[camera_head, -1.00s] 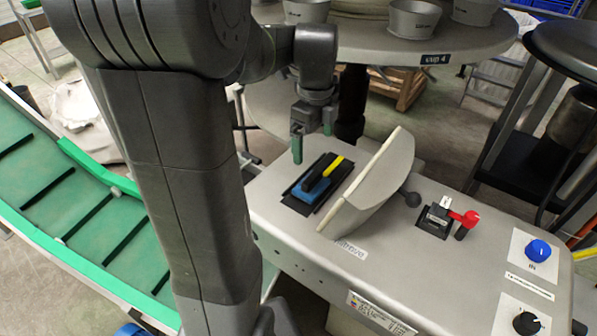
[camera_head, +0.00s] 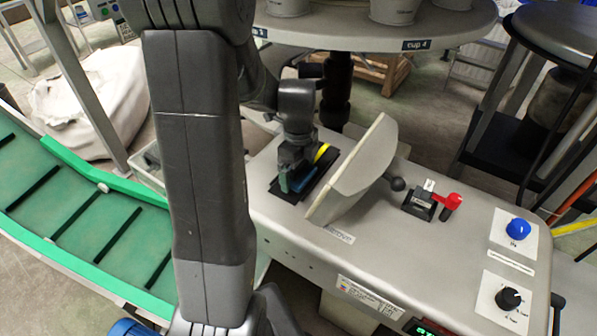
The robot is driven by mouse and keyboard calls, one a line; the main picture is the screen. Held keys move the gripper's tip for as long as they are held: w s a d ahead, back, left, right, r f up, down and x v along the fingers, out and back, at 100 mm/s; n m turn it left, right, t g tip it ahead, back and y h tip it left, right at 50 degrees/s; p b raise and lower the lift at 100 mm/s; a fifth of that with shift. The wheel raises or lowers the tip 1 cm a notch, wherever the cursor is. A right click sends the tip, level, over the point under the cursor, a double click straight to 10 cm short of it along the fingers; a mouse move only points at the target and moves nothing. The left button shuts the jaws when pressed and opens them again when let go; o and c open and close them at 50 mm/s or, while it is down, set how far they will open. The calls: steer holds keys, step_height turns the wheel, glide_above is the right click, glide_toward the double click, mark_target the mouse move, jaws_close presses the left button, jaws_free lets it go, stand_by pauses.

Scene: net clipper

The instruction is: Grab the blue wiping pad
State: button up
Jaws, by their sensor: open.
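The blue wiping pad (camera_head: 304,178) sits in a black tray (camera_head: 289,194) on top of the grey machine, left of the slanted grey guard. I cannot tell whether the fingers touch the pad. A yellow strip (camera_head: 321,152) shows at the tray's far side.
The slanted guard (camera_head: 355,172) stands close to the right of my gripper. Beyond it are a red-handled lever (camera_head: 451,202) and a blue knob (camera_head: 517,228). A round table with cups (camera_head: 398,42) overhangs behind. A green conveyor (camera_head: 85,215) runs at left.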

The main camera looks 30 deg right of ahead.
steer(key=shift+c, duration=0.4)
steer(key=c, duration=0.7)
steer(key=shift+c, duration=0.2)
